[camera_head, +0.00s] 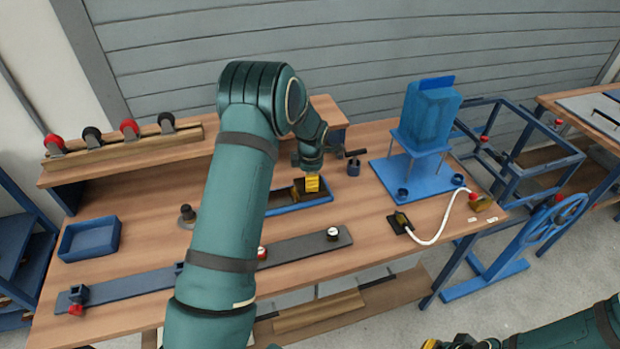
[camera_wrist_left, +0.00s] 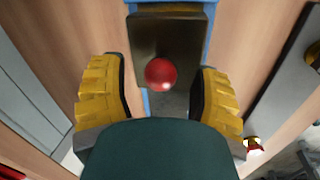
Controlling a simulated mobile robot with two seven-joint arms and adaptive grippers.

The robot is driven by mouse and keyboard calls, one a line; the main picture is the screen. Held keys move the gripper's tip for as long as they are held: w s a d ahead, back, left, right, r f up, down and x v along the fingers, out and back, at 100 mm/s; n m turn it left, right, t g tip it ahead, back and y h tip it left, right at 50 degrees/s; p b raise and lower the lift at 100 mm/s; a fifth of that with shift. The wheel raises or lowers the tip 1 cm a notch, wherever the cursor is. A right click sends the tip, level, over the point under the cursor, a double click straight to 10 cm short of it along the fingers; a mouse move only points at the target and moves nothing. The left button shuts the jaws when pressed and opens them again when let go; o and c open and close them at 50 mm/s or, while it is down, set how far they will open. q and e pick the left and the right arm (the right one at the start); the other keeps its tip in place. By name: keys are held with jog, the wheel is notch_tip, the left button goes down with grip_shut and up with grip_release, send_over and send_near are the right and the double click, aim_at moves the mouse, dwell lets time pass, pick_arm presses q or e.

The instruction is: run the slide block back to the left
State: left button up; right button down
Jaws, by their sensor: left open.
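The slide block (camera_wrist_left: 172,35) is dark brown with a round red knob (camera_wrist_left: 160,75), seen in the left wrist view. It sits on a slide with a blue rim (camera_head: 304,207), at the middle of the bench in the head view. My left gripper (camera_head: 312,184) is over the right part of this slide, with its yellow fingers open. In the left wrist view the fingers (camera_wrist_left: 160,100) stand apart, one on each side of the knob. My left arm hides the slide's left end. My right gripper (camera_head: 450,343) is only partly in view at the bottom edge.
A long grey rail (camera_head: 305,246) with small knobs lies in front of the slide. A blue stand with a blue tank (camera_head: 430,112) is to the right, beside a white hose (camera_head: 437,236). A blue tray (camera_head: 90,239) and a shelf of clamps (camera_head: 125,150) are at the left.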

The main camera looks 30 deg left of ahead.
pick_arm(q)
jog(key=shift+f, duration=0.35)
jog(key=shift+c, duration=0.2)
grip_shut()
jog(key=s+a, duration=0.3)
jog(key=s, duration=0.1)
jog(key=s+a, duration=0.4)
jog(key=shift+s+a+b, duration=0.3)
jog(key=shift+s, duration=0.05)
jog(key=shift+o, duration=0.2)
grip_release()
jog(key=shift+s+a, duration=0.1)
